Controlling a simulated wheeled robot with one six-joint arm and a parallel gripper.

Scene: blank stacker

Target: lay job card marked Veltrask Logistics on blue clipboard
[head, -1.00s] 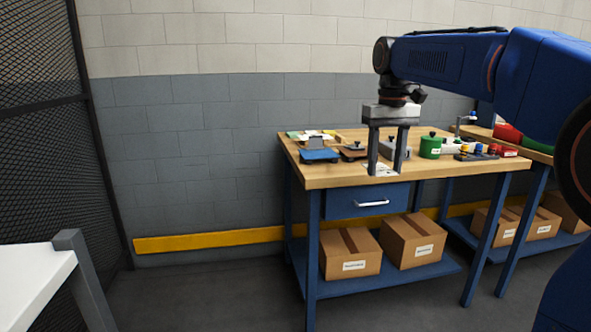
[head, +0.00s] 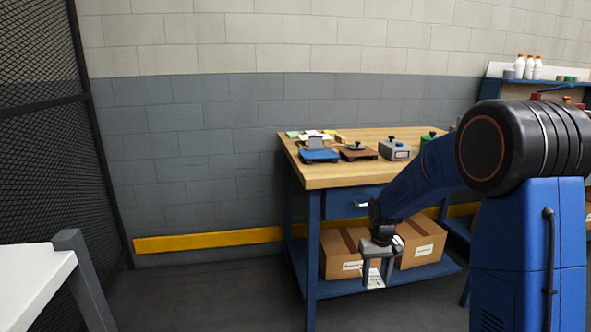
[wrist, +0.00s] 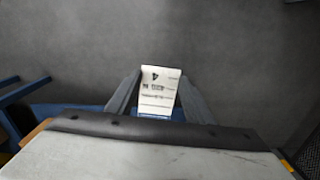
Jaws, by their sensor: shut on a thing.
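My gripper (head: 377,280) is shut on a white job card (wrist: 158,92), held between the fingertips in front of the workbench and below its top. The card has a dark mark and printed lines, too small to read. In the head view the card shows only as a small pale patch (head: 375,283). The blue clipboard (head: 320,156) lies on the bench top near its left front edge, up and to the left of my gripper. The clipboard is not visible in the wrist view.
A brown clipboard (head: 358,154) and a grey box with a black knob (head: 395,149) sit right of the blue clipboard. Papers (head: 312,136) lie behind it. Cardboard boxes (head: 418,240) stand on the lower shelf behind my gripper. Open floor (head: 220,295) lies left of the bench.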

